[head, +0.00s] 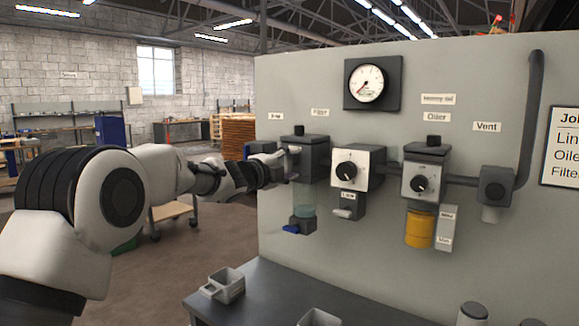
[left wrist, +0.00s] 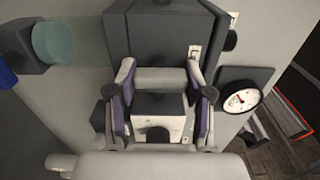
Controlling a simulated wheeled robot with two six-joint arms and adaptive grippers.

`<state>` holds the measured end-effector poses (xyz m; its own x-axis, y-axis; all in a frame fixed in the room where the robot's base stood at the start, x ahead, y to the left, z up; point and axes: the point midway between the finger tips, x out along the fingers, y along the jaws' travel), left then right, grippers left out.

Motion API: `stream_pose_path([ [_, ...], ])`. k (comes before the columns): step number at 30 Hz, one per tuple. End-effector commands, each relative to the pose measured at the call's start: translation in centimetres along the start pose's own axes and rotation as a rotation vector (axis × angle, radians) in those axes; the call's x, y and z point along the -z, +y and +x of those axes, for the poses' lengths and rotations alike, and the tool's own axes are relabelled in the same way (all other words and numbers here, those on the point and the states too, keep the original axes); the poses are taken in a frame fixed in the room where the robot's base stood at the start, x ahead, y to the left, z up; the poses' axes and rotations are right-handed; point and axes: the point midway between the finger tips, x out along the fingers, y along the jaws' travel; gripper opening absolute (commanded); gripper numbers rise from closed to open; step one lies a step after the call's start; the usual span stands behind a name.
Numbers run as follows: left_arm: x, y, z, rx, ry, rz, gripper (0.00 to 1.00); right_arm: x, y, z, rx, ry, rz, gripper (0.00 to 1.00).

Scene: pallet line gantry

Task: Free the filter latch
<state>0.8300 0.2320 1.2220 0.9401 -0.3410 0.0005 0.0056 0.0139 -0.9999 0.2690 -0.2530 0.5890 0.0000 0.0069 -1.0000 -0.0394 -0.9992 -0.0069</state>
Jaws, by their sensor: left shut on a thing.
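The filter is the left unit on the panel, with a dark grey head (head: 313,157), a clear bowl (head: 305,198) and a drain with a blue lever (head: 291,229). My left gripper (head: 284,171) is at the left front of that head. In the left wrist view my left gripper (left wrist: 164,88) has its two fingers on either side of a light grey bar (left wrist: 160,78), apparently the filter latch, against the dark head (left wrist: 165,32). The clear bowl (left wrist: 54,44) shows at upper left there. Finger contact is partly hidden. My right gripper is not in view.
A regulator (head: 351,169) with a black knob stands right of the filter, then an oiler (head: 425,178) with an amber bowl and a vent block (head: 495,187). A gauge (head: 367,83) hangs above. A bench (head: 262,292) below carries a small grey tray (head: 225,287).

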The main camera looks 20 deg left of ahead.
Motion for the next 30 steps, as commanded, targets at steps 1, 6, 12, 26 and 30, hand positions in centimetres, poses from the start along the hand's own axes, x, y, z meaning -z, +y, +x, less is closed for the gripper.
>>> stream_pose_path([
  [1,0.0,0.1,0.0,-0.001,0.001,0.002,0.17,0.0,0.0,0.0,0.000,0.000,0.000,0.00],
  [6,0.0,0.1,0.0,-0.001,0.001,0.002,0.72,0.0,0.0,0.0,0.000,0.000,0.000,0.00],
  [12,0.0,0.1,0.0,-0.001,0.000,0.001,0.77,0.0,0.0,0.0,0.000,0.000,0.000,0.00],
  [26,-0.1,-0.1,-5.7,0.001,-0.001,-0.004,0.77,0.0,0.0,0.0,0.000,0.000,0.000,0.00],
  [30,0.0,0.0,-9.2,0.000,0.000,-0.003,0.77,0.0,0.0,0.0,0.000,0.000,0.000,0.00],
])
